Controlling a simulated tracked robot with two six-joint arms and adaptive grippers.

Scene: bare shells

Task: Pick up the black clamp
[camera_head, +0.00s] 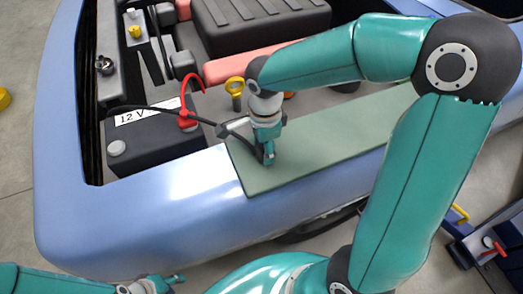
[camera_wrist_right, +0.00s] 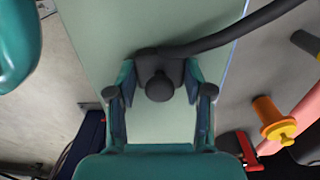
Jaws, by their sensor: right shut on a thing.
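The black clamp (camera_wrist_right: 159,86) sits between the two fingers of my right gripper (camera_wrist_right: 160,100) in the right wrist view, with its black cable (camera_wrist_right: 235,38) running off to the upper right. The right gripper is shut on it. In the head view my right gripper (camera_head: 265,155) points down over the near left end of the green mat (camera_head: 330,140), and it mostly hides the clamp. I cannot tell whether the clamp touches the mat. My left gripper (camera_head: 165,284) is at the bottom left edge of the head view, clear of the car; its finger opening is unclear.
A 12 V battery (camera_head: 150,148) sits left of the mat, with a red clamp (camera_head: 187,120) and red cable on it. A yellow-ringed dipstick (camera_head: 236,88) stands behind the gripper. The blue car edge (camera_head: 150,215) in front is bare.

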